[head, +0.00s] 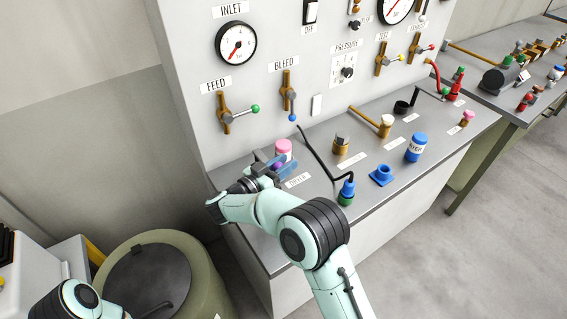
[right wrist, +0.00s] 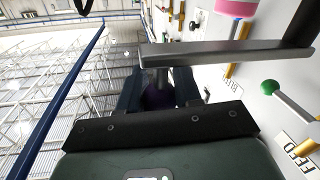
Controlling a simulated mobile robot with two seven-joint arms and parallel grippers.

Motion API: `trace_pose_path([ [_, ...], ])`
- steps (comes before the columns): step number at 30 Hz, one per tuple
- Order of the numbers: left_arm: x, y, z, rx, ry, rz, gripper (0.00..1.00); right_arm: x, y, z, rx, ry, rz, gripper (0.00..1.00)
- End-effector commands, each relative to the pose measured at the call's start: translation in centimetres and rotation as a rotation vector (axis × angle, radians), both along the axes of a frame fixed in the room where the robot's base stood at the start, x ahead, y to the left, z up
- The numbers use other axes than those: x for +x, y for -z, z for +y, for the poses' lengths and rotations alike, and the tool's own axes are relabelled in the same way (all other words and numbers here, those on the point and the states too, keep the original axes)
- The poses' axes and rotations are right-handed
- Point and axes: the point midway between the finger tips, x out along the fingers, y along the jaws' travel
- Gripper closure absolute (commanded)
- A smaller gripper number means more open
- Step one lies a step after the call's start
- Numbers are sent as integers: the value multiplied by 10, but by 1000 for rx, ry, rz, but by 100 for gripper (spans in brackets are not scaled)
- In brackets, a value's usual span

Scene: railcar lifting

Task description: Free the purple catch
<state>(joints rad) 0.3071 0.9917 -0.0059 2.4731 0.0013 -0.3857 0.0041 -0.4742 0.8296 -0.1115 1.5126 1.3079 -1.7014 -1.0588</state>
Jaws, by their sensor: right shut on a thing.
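The purple catch (head: 278,168) is a small purple piece at the front of the pink-capped dryer (head: 283,148), at the left of the grey bench. My right gripper (head: 270,166) is shut on it there and partly hides it. In the right wrist view, the dark purple catch (right wrist: 158,96) sits between the two dark fingers, under a grey metal bar (right wrist: 215,50). How the catch joins the dryer is hidden. My left arm shows only at the bottom left of the head view; its gripper is out of view.
The bench (head: 325,215) also carries a blue-and-green fitting (head: 346,191) on a black hose, a blue socket (head: 381,175) and a blue jar (head: 416,147). The panel behind holds the feed lever (head: 238,115) and bleed lever (head: 287,92). A green drum (head: 190,250) stands at the lower left.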

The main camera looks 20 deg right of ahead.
Motion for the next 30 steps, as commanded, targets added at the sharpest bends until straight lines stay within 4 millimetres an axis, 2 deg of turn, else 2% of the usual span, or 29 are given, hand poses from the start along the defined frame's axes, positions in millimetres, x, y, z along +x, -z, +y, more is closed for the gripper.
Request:
trace_pose_path([
  [11,0,0,0,0,0,0,100,0,1,2,3,0,0,100],
  [12,0,0,0,0,0,0,100,0,1,2,3,0,0,63],
  [14,0,0,0,0,0,0,100,0,1,2,3,0,0,44],
  [15,0,0,0,0,0,0,100,0,1,2,3,0,0,42],
  [24,0,0,0,0,0,0,100,-1,1,3,2,-1,0,42],
  [30,-6,7,0,0,0,7,100,-12,3,26,3,-5,1,42],
])
